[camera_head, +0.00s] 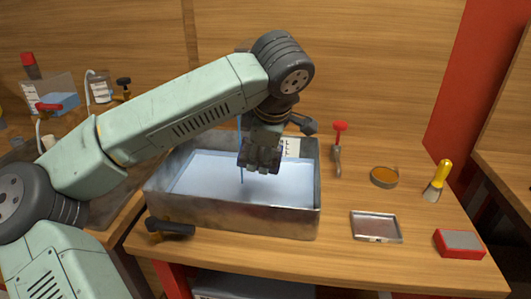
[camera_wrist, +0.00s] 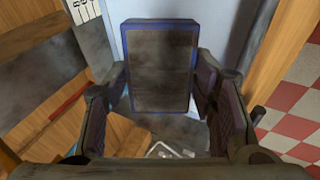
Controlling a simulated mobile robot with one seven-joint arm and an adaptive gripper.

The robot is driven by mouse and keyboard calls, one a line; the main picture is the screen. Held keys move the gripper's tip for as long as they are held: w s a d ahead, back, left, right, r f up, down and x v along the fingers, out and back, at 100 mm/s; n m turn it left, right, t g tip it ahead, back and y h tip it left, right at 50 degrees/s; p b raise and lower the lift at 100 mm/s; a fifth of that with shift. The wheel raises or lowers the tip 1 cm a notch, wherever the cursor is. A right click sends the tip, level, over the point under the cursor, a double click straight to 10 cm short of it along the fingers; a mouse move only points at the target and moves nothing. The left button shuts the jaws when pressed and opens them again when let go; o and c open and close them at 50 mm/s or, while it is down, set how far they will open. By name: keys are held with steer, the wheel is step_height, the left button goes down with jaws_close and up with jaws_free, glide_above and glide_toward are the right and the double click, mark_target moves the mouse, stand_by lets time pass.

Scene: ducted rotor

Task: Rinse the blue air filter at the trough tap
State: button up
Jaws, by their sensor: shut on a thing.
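The blue air filter (camera_wrist: 160,65) is a rectangular block with a blue rim and a grey-brown, smeared face in the wrist view. My gripper (camera_wrist: 158,90) is shut on its sides. In the head view my gripper (camera_head: 261,160) points down over the metal trough (camera_head: 240,222), and the filter is mostly hidden by the fingers. The trough holds pale blue water (camera_head: 210,175). A thin blue vertical streak (camera_head: 241,178) shows beside the fingers; I cannot tell whether it is running water. The tap's spout is not clearly visible behind my arm.
Right of the trough are a red-handled tool (camera_head: 339,145), an amber dish (camera_head: 384,177), a yellow-handled brush (camera_head: 438,180), a metal tray (camera_head: 376,226) and a red box (camera_head: 459,244). A black-handled item (camera_head: 170,227) is at the trough's front left. Wooden panels stand behind.

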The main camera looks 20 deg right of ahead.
steer(key=w+d+f, duration=0.1)
steer(key=w, duration=0.6)
steer(key=shift+d+f+p, duration=0.15)
steer(key=shift+f+p, duration=0.1)
steer(key=shift+p, duration=0.05)
steer(key=shift+d, duration=0.15)
stand_by(0.4)
steer(key=shift+s+d, duration=0.1)
steer(key=shift+d, duration=0.35)
steer(key=shift+a, duration=0.15)
steer(key=shift+a, duration=0.5)
steer(key=shift+d, duration=0.2)
steer(key=shift+d, duration=0.45)
steer(key=shift+b, duration=0.3)
